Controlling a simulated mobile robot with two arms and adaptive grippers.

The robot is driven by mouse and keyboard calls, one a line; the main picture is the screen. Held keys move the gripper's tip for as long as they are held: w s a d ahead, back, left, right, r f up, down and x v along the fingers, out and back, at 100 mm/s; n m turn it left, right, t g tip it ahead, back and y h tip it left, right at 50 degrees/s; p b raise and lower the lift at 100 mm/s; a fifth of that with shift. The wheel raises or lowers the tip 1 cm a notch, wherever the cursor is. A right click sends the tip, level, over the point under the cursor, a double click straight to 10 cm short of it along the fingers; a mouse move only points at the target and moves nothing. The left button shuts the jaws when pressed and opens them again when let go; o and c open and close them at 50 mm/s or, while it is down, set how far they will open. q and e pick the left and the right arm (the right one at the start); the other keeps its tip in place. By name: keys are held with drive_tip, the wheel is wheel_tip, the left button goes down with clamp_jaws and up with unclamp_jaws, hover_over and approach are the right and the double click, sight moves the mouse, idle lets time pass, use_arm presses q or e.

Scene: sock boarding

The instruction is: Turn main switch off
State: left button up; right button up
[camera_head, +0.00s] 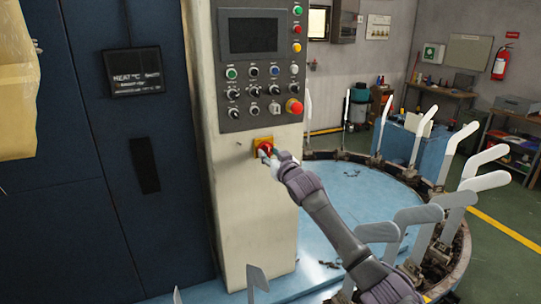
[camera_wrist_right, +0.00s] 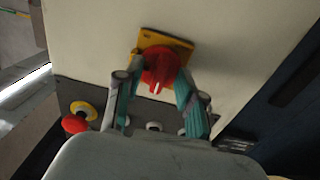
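The main switch (camera_head: 265,146) is a red rotary knob on a square yellow plate, low on the front of the cream control column. In the right wrist view the red knob (camera_wrist_right: 167,62) has a white mark that points down in the picture. My right gripper (camera_head: 268,158) is at the switch, its two teal-padded fingers one on each side of the knob. In the right wrist view the gripper (camera_wrist_right: 160,88) looks closed against the knob's sides, and the right finger covers part of it. My left gripper is not in view.
A panel of buttons (camera_head: 262,85) with a red emergency button (camera_head: 294,106) sits just above the switch. A blue round table (camera_head: 350,185) ringed by upright white boards (camera_head: 410,215) stands to the right. A yellow object (camera_head: 17,85) is at the far left.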

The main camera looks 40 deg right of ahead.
drive_tip(key=shift+s, duration=0.15)
drive_tip(key=v, duration=1.1)
drive_tip(key=shift+s, duration=0.35)
drive_tip(key=shift+f, duration=0.15)
